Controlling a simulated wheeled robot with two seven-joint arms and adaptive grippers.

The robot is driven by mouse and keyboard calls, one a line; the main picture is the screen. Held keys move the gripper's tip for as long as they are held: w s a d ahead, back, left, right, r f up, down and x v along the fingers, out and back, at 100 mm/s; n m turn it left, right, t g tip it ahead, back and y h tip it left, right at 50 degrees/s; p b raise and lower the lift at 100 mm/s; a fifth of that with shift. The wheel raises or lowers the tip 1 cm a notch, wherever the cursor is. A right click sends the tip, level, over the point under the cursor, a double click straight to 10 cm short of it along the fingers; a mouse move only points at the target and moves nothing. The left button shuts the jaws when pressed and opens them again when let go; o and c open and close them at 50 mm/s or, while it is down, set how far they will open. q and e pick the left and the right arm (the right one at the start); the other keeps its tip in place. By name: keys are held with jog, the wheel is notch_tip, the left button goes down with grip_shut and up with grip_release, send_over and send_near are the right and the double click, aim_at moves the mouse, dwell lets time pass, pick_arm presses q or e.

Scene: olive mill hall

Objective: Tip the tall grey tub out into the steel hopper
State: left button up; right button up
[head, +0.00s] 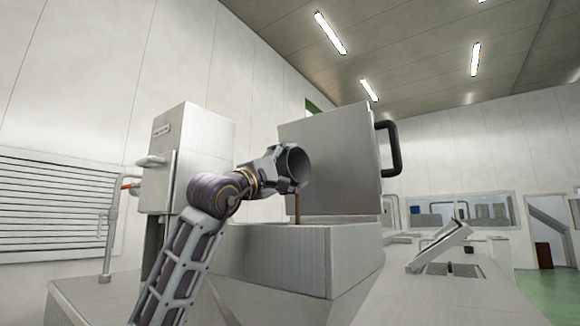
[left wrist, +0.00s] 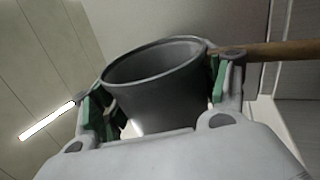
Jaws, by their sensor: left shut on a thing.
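The grey tub (head: 298,166) is held on its side above the steel hopper (head: 290,262), its round mouth facing right in the head view. A thin brown stream (head: 297,207) falls from its rim towards the hopper's open top. My left gripper (head: 279,168) is shut on the tub. In the left wrist view, the tub (left wrist: 160,85) sits between the green-padded fingers, and the brown stream (left wrist: 275,49) leaves its rim towards the right edge. The tub's inside bottom and the hopper's inside are hidden. My right gripper is not in view.
A tall steel panel (head: 332,150) with a black pipe handle (head: 391,148) stands behind the hopper. A grey cabinet (head: 203,140) stands left of it, with a pipe rail (head: 110,240) farther left. Right of the hopper, a tilted lid (head: 440,245) stands over a machine opening.

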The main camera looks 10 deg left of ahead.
pick_arm(q)
jog(key=shift+s+d, duration=0.1)
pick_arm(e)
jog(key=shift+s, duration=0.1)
pick_arm(q)
jog(key=shift+a, duration=0.2)
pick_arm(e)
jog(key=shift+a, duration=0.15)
pick_arm(q)
jog(key=shift+d+r, duration=0.1)
jog(key=shift+d+r+m+g+h+p, duration=0.15)
jog(key=shift+m+h+p, duration=0.15)
jog(key=shift+m, duration=0.3)
jog(key=shift+d+m+g+h+p, duration=0.1)
jog(key=shift+m+g+h+p, duration=0.1)
jog(key=shift+m+p, duration=0.3)
jog(key=shift+s+d+r+m+g+h+p, duration=0.1)
jog(key=shift+s+d+m+g+h+p, duration=0.15)
jog(key=shift+m, duration=0.45)
jog(key=shift+d+r+m+g+h+p, duration=0.1)
jog(key=shift+m+g+h+p, duration=0.2)
jog(key=shift+m, duration=0.4)
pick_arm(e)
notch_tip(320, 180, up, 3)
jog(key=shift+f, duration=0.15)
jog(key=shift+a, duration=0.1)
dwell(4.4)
